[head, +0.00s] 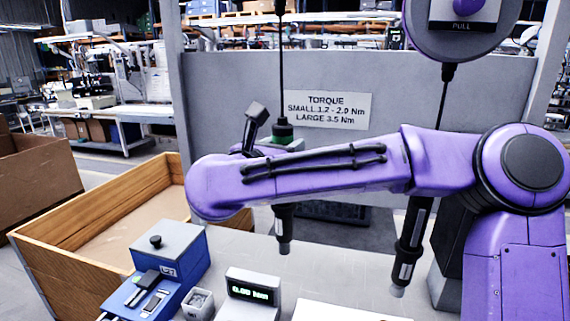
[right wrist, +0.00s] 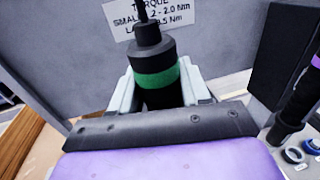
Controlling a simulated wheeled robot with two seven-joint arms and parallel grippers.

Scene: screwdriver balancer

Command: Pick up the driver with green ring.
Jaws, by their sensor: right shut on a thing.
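The driver with the green ring (head: 283,230) hangs upright on a cable in the head view, its middle hidden behind my purple right arm. In the right wrist view its dark body and green ring (right wrist: 157,77) stand between the two pale fingers of my right gripper (right wrist: 160,90). The right gripper is shut on this driver around the green ring. In the head view the fingers are mostly hidden behind the arm. My left gripper is in neither view.
A second dark driver (head: 410,240) hangs at the right. A grey panel with a torque sign (head: 326,109) stands behind. A wooden bin (head: 60,262) is at the left. A blue box (head: 176,247) and a small display unit (head: 252,293) stand on the table in front.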

